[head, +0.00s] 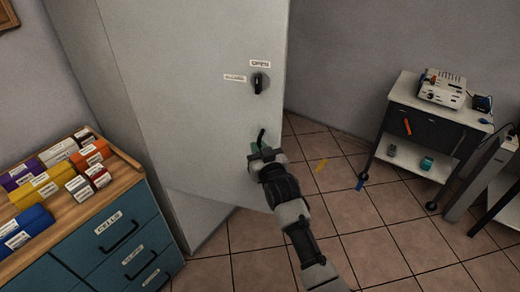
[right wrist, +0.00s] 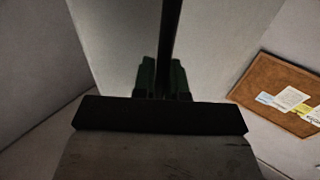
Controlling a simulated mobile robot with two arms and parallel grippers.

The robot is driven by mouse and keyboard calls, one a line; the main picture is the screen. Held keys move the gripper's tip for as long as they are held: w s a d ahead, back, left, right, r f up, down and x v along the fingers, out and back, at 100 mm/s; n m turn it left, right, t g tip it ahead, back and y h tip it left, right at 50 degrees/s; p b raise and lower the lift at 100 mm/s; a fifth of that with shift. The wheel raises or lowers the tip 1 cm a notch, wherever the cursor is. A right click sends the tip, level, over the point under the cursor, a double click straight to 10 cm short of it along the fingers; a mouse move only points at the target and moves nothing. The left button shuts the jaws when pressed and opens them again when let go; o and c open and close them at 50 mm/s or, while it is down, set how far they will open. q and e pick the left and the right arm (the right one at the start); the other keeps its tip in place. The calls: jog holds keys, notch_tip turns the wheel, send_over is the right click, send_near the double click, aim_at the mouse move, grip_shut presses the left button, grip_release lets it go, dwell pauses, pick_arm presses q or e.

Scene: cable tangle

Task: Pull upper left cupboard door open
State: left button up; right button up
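The tall grey cupboard door (head: 190,90) fills the upper middle of the head view. Its lower edge slants over a paler grey panel (head: 200,215), and I cannot tell how far the door stands open. A dark knob (head: 259,83) sits on it between small OPEN and CLOSED labels. Below the knob is a thin dark handle (head: 262,137). My right gripper (head: 257,150) is at this handle near the door's right edge. In the right wrist view, its green fingers (right wrist: 163,80) close on both sides of the dark handle bar (right wrist: 171,35). My left gripper is out of view.
A blue drawer cabinet (head: 110,245) with a wooden top and several coloured boxes stands at the left. A trolley (head: 420,120) carrying a device stands at the right. Tiled floor (head: 370,225) lies open between door and trolley. A corkboard (right wrist: 285,90) hangs on a wall.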

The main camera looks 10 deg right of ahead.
jog(key=o, duration=0.4)
jog(key=shift+a+r, duration=0.1)
jog(key=shift+a, duration=0.05)
pick_arm(q)
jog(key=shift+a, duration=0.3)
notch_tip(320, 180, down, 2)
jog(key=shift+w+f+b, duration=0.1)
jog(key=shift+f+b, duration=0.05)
jog(key=shift+b, duration=0.95)
pick_arm(e)
jog(key=v, duration=1.1)
